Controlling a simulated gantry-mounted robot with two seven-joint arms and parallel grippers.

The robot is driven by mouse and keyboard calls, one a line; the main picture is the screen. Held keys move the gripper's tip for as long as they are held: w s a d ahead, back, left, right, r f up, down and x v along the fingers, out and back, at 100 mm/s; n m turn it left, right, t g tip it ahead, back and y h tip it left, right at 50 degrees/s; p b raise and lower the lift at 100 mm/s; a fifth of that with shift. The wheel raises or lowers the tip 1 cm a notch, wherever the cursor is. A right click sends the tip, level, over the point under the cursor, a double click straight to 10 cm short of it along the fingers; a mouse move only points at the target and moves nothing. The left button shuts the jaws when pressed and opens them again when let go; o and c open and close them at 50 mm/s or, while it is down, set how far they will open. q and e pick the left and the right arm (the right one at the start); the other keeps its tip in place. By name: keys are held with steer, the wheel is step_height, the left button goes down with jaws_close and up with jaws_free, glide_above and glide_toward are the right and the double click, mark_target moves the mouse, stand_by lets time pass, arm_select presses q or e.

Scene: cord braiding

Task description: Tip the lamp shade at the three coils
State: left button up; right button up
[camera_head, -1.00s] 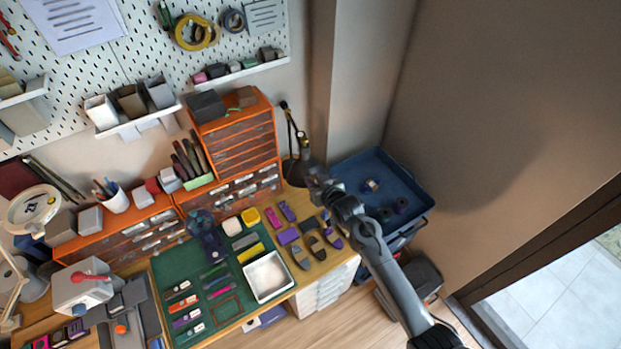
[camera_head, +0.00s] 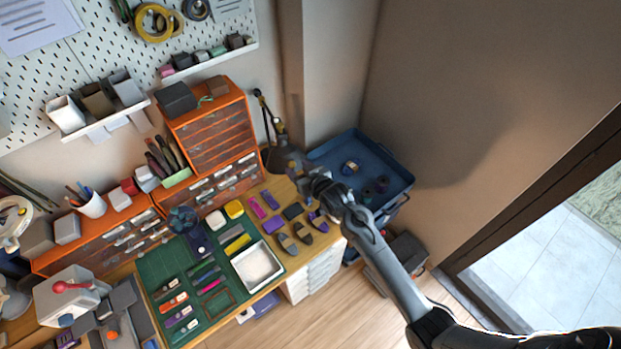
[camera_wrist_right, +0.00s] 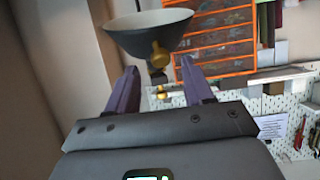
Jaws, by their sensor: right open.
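The dark lamp shade (camera_head: 281,157) hangs on a thin black-and-brass stand at the back right of the bench. In the right wrist view the shade (camera_wrist_right: 148,34) is a grey bowl shape with a brass knob, just beyond my fingers. My right gripper (camera_head: 298,172) is close beside the shade; in the right wrist view its two purple fingers (camera_wrist_right: 160,82) are apart with nothing gripped between them. Contact with the shade cannot be told. Three small coils, one pale-and-brass (camera_head: 350,167) and two dark (camera_head: 382,184) (camera_head: 368,191), lie in the blue tray. My left gripper is not in view.
The blue tray (camera_head: 330,147) stands right of the bench against the wall. Orange drawers (camera_head: 213,135) rise left of the lamp. A green mat (camera_head: 160,262), white tray (camera_head: 257,265) and small purple and dark pieces crowd the bench.

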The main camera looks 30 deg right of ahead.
steer(key=v, duration=0.7)
steer(key=shift+s+b, duration=0.25)
steer(key=shift+b, duration=0.1)
steer(key=shift+r, duration=0.1)
steer(key=s+a+f+g+p, duration=0.1)
steer(key=s+f+g+p, duration=0.1)
steer(key=s, duration=0.4)
steer(key=s+a+f+g+p, duration=0.1)
steer(key=s+a+f+p, duration=0.15)
steer(key=s, duration=0.35)
steer(key=s+r+n+g+p, duration=0.1)
steer(key=s+r+g, duration=0.2)
steer(key=s, duration=0.6)
steer(key=s+a+r+g+p, duration=0.1)
steer(key=s+r+g, duration=0.2)
steer(key=s, duration=0.6)
steer(key=shift+s+a+r+n+g, duration=0.2)
steer(key=shift+n+g, duration=0.2)
